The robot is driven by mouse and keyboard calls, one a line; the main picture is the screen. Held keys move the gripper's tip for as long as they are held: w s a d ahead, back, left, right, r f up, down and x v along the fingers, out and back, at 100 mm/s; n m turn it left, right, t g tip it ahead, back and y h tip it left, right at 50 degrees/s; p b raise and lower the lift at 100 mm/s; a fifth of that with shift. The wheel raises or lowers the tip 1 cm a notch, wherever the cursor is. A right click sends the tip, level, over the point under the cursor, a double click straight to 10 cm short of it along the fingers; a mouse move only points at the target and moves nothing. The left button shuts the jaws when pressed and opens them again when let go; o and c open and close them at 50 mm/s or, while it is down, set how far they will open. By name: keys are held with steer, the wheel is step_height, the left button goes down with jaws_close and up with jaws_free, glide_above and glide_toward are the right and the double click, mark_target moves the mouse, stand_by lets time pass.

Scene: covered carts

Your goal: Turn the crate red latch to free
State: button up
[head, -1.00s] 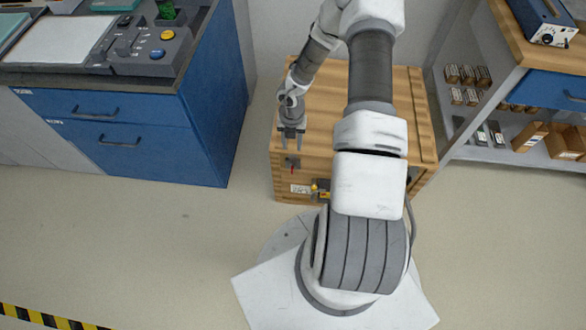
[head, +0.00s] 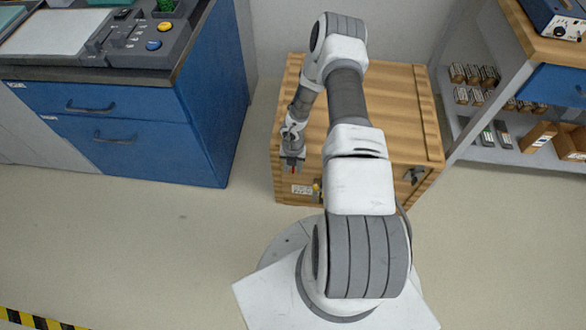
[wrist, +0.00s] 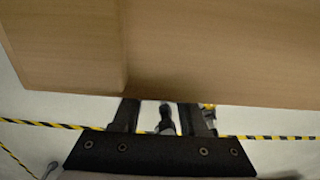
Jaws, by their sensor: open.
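The wooden crate (head: 405,115) stands against the back wall, and its lid edge fills the top of the wrist view (wrist: 200,50). My gripper (head: 292,165) is at the crate's front face, near its left end. A small red bit of the latch (head: 292,169) shows at the fingertips; the rest is hidden by my gripper. In the wrist view my gripper (wrist: 162,117) has its fingers apart, with a small grey part (wrist: 166,113) visible between them. I cannot tell whether the fingers touch it.
A yellow and red fitting (head: 317,186) sits on the crate front right of my gripper, beside a white label (head: 301,189). A dark fitting (head: 413,176) is farther right. A blue cabinet (head: 150,145) stands left, a shelf unit (head: 490,145) right. The floor between cabinet and crate is clear.

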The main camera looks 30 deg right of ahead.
jaws_close()
steer(key=shift+w+f+h, duration=0.1)
steer(key=shift+h, duration=0.2)
stand_by(0.4)
steer(key=shift+w+a+f+g+h+b, duration=0.1)
steer(key=shift+a+f+g+h+b, duration=0.1)
steer(key=shift+g+h+b, duration=1.75)
steer(key=shift+w+a+f+g+h+b, duration=0.2)
steer(key=shift+g+h+b, duration=0.85)
steer(key=shift+h+b, duration=1.7)
steer(key=shift+w+a+f+g+h+b, duration=0.1)
steer(key=shift+a+f+g+h+b, duration=0.15)
steer(key=shift+g+h+b, duration=2.1)
steer(key=shift+t+y+b, duration=0.45)
steer(key=shift+t+b, duration=0.25)
steer(key=shift+t, duration=0.05)
jaws_free()
